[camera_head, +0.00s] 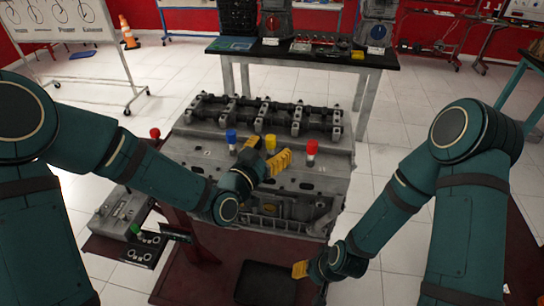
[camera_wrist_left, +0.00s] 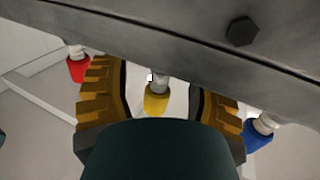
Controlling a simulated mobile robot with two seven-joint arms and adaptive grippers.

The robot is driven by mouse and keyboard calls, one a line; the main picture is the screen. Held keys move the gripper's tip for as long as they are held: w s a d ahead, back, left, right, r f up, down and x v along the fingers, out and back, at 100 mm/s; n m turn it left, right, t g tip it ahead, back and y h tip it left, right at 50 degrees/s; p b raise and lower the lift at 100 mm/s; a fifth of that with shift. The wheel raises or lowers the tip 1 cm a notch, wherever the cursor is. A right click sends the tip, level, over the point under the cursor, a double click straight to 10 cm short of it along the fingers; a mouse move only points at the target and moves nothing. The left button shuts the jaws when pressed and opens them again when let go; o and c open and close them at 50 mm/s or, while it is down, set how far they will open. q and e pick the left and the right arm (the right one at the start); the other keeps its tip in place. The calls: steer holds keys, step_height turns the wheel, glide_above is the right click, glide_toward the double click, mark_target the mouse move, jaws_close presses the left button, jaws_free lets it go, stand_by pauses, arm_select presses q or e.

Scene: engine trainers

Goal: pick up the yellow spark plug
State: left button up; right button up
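The yellow spark plug (camera_head: 271,142) stands upright in the top of the grey engine block (camera_head: 310,180), between a blue plug (camera_head: 231,137) and a red plug (camera_head: 311,147). My left gripper (camera_head: 267,153) is open, with its yellow fingers on either side of the yellow plug. In the left wrist view the yellow plug (camera_wrist_left: 156,98) shows in the gap between the open fingers (camera_wrist_left: 158,100), with clear space on both sides. The red plug (camera_wrist_left: 78,67) and blue plug (camera_wrist_left: 258,133) lie outside the fingers. My right gripper (camera_head: 305,270) is low in front of the engine, apart from the plugs.
A row of rocker parts (camera_head: 262,115) runs along the back of the engine. A control panel (camera_head: 125,215) with a green knob stands at the left. A black-topped table (camera_head: 385,60) with equipment is behind. A whiteboard (camera_head: 60,25) stands at the back left.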

arm_select(q)
jaws_close()
